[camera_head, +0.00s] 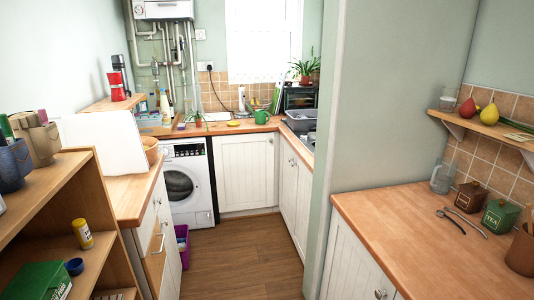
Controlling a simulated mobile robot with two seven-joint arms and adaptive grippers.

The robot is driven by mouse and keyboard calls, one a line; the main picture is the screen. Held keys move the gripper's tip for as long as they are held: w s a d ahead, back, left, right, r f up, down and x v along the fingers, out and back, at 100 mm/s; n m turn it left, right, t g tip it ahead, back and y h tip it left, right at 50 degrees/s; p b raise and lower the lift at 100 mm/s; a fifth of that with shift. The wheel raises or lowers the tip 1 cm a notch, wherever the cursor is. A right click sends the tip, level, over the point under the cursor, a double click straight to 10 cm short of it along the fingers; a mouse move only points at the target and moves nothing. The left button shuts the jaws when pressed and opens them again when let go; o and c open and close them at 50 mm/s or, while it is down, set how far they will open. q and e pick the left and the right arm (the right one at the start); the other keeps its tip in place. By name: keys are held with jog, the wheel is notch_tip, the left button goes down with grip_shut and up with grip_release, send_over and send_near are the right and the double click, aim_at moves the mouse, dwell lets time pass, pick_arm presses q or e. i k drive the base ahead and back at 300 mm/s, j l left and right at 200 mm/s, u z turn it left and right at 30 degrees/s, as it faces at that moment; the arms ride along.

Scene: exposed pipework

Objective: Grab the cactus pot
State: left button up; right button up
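A small green plant in a reddish pot (198,122) stands on the far wooden counter, near the sink, above the washing machine's right side. It is too small to tell for certain whether it is a cactus. A larger leafy plant (305,69) in a reddish pot stands higher up, on a dark rack at the back right by the window. Neither of my grippers shows in this view.
The wooden floor (245,258) is clear between the left cabinets and the grey wall. A purple bin (182,244) stands by the washing machine (187,183). A green mug (262,116) and a dish tub (300,120) are on the far counter. The right counter (400,215) holds tins.

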aim_at(198, 119)
jog(key=i+u, duration=0.25)
jog(key=i, duration=0.5)
jog(key=i+l+u, duration=0.1)
jog(key=i+u, duration=0.15)
jog(key=i, duration=2.15)
jog(key=i+l+u, duration=0.15)
jog(key=i, duration=0.3)
jog(key=i+l+u, duration=0.15)
jog(key=i, duration=0.3)
jog(key=i+l+u, duration=0.15)
jog(key=i+l, duration=0.15)
jog(key=i, duration=0.1)
